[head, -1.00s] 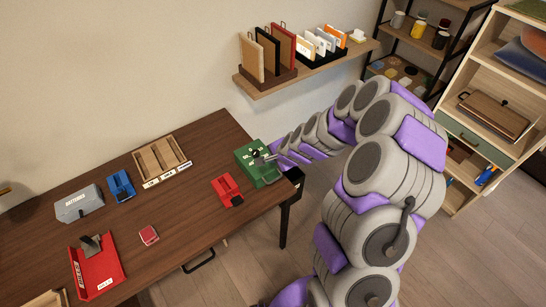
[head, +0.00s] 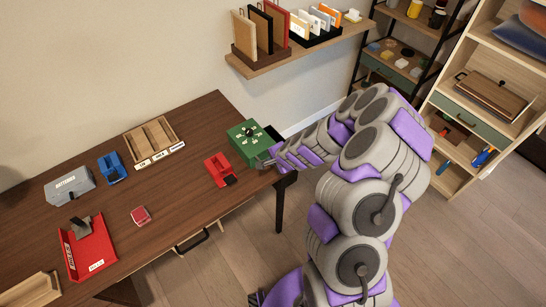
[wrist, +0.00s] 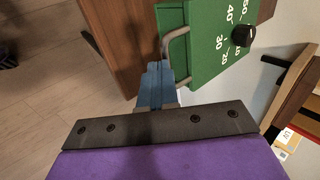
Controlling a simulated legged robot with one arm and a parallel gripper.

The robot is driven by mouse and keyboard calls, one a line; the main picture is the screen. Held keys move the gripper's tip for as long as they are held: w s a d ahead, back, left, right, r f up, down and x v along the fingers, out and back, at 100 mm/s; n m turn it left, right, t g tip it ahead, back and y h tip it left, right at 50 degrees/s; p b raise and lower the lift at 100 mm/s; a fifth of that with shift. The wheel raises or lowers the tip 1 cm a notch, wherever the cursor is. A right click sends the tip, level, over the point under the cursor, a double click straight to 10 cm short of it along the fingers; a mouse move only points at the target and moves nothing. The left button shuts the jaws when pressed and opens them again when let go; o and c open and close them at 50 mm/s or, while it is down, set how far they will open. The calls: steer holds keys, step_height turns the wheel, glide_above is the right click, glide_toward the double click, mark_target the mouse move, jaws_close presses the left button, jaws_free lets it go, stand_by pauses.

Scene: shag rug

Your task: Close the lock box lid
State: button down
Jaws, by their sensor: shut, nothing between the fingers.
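The green lock box (head: 246,140) stands near the right end of the wooden table. Its green face with white numbers and a black dial (wrist: 243,35) shows in the wrist view. A grey metal handle (wrist: 175,38) projects from its near edge. My gripper (head: 262,163) is at the box's near right corner in the head view. In the wrist view its blue-grey fingers (wrist: 155,78) are shut and empty, close beside the handle. I cannot tell whether they touch it. The lid looks down or nearly so, but the seam is hidden, so I cannot tell if it is fully shut.
A red stapler-like item (head: 219,170) lies left of the box. A wooden organizer (head: 152,140), a blue item (head: 111,169), a grey box (head: 69,186) and a red tray (head: 88,249) are farther left. A wall shelf (head: 300,52) hangs above; shelving stands at right.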

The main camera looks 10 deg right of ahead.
steer(key=shift+s+f, duration=0.15)
steer(key=shift+f, duration=0.1)
stand_by(0.3)
steer(key=shift+d+r+p, duration=0.1)
steer(key=shift+r+p, duration=0.3)
steer(key=shift+r, duration=0.1)
steer(key=s+d+r+p, duration=0.3)
steer(key=s+r, duration=0.3)
steer(key=s, duration=0.3)
steer(key=shift+s+d+r+p, duration=0.15)
steer(key=shift+d+p, duration=0.15)
steer(key=shift+d, duration=0.1)
